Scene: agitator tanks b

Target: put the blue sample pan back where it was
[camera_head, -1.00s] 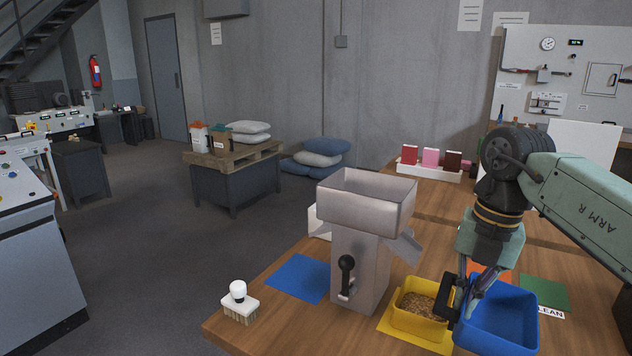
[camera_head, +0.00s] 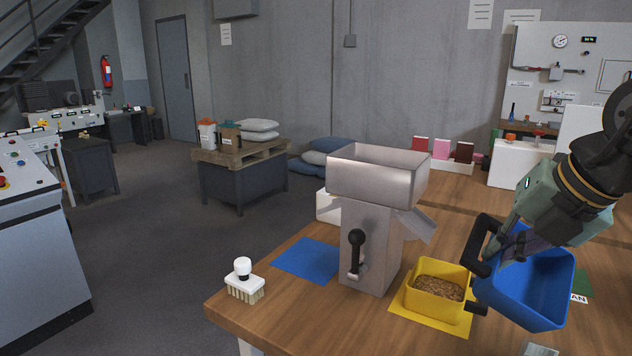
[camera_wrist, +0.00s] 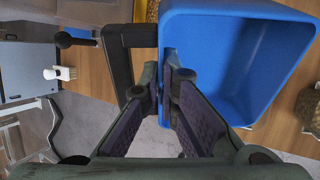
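The blue sample pan (camera_head: 545,285) is off the table at the right of the head view, tilted, with its black handle (camera_head: 484,243) toward the left. My gripper (camera_head: 500,252) is shut on the pan at its handle side; the exact grip is partly hidden. In the wrist view the pan (camera_wrist: 235,60) fills the upper right and looks empty inside, with the handle (camera_wrist: 118,55) beside my fingers (camera_wrist: 167,75). A bare blue mat (camera_head: 308,260) lies on the table left of the grey hopper device (camera_head: 370,240).
A yellow pan (camera_head: 437,305) of grain stands on a yellow mat (camera_head: 410,318), close beside the blue pan. The hopper device with its black lever (camera_head: 356,245) stands between the blue pan and the blue mat. A white brush (camera_head: 243,282) stands at the table's left corner.

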